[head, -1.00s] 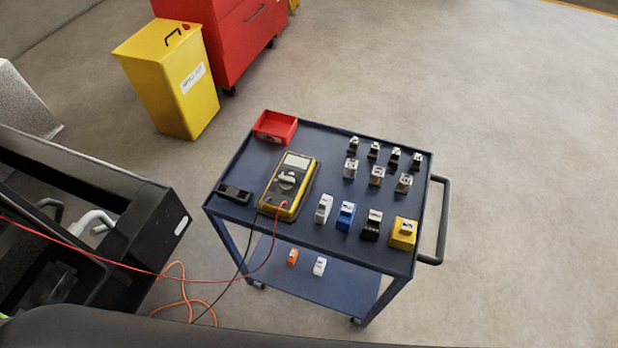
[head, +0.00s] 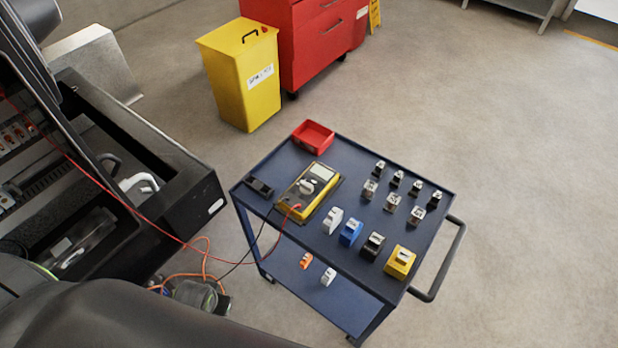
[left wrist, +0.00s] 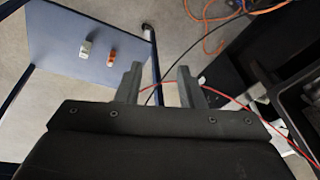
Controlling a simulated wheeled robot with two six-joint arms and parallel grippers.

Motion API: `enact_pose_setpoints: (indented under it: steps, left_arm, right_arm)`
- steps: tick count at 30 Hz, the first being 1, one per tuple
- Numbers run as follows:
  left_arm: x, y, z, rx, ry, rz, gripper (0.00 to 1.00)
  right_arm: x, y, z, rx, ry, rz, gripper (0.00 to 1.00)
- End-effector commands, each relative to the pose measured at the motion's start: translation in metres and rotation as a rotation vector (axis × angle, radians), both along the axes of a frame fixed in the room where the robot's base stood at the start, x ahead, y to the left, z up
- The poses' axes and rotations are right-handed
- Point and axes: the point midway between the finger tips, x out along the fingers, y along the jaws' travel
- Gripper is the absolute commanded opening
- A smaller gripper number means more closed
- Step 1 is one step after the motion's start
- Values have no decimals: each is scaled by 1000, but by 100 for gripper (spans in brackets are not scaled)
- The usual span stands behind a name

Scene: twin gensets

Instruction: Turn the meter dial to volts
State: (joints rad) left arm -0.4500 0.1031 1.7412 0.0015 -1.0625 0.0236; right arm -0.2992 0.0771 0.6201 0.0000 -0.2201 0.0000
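The yellow-and-black multimeter (head: 294,203) lies face up on the top of the blue cart (head: 346,174), its screen toward the back. Its dial (head: 308,187) is a pale knob below the screen; its setting is too small to read. A red and a black lead run from the meter's front end toward the machine at left. My left gripper (left wrist: 158,76) is open and empty in the left wrist view, its two fingers apart, beside the cart's lower shelf (left wrist: 60,55). It is away from the meter. My right gripper is not in view.
A red tray (head: 313,137), a black block (head: 259,187) and several small connectors and blocks share the cart top. The dark machine frame (head: 150,190) stands close at left, with red and orange cables between. Floor at right is clear.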

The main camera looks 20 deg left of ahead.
Motion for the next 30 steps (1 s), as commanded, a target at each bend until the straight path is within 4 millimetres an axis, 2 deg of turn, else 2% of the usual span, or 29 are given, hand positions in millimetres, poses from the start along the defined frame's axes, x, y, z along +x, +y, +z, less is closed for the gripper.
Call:
enact_pose_setpoints:
  steps: [1,5,6,9,14,23,30]
  left_arm:
    - [9,-1,27,-1,-17,7,35]
    - [28,-8,86,-16,-40,51,35]
    - [37,-11,105,-27,-47,75,35]
    - [63,-21,143,-69,-56,164,35]
    - [112,-37,166,-140,-36,333,35]
    - [218,-75,200,-242,33,657,35]
    - [295,-112,245,-268,94,909,35]
  right_arm:
    - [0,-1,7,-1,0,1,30]
    - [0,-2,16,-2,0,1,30]
    - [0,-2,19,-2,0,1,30]
    - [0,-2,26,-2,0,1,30]
    - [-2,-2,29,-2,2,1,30]
    - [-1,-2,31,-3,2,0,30]
    - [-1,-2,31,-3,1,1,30]
